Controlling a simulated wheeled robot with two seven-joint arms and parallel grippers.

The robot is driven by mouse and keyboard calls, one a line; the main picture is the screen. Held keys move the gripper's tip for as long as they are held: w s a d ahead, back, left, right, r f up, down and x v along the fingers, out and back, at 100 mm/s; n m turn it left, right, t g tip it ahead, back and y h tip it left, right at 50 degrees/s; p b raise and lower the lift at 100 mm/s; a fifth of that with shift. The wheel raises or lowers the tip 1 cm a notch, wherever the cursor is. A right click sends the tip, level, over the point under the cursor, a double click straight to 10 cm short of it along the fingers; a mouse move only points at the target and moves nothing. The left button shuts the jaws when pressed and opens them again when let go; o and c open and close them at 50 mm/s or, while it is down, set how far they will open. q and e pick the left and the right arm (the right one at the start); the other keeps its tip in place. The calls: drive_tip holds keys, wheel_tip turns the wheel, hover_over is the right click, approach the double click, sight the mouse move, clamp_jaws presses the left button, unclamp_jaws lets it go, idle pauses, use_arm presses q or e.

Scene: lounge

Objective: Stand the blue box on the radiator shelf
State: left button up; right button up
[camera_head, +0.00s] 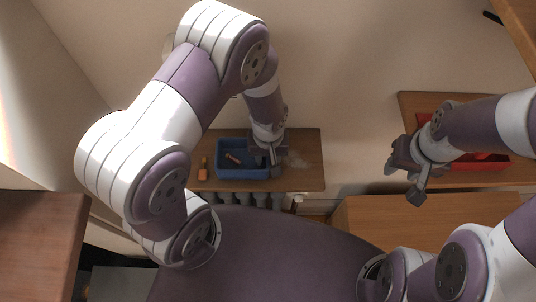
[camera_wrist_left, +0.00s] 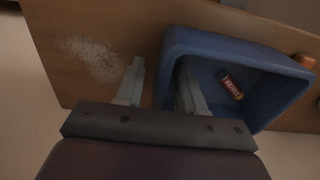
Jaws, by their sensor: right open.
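The blue box (camera_head: 221,172) is an open-topped bin, upright on the brown wooden radiator shelf (camera_head: 310,176) at the wall. Its blue rim also shows in the left wrist view (camera_wrist_left: 215,38). My left gripper (camera_head: 270,158) is over the box's right end. In the left wrist view the left gripper's (camera_wrist_left: 160,80) fingers stand apart, one inside the box and one outside. The box wall is between them, with a gap visible on the outer side. My right gripper (camera_head: 405,181) is open and empty, well to the right, near the other shelf.
A small item with a printed label (camera_wrist_left: 230,84) lies in the box. An orange bottle (camera_head: 203,169) stands left of it. A pale patch (camera_head: 297,160) marks the shelf on the right. A red tray (camera_head: 480,165) sits on another wooden surface at the right.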

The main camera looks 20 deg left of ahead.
use_arm(q)
drive_tip(key=shift+r, duration=0.25)
wheel_tip(320, 180, up, 7)
drive_tip(key=shift+r, duration=0.2)
use_arm(e)
drive_tip(key=shift+f, duration=0.1)
idle(0.4)
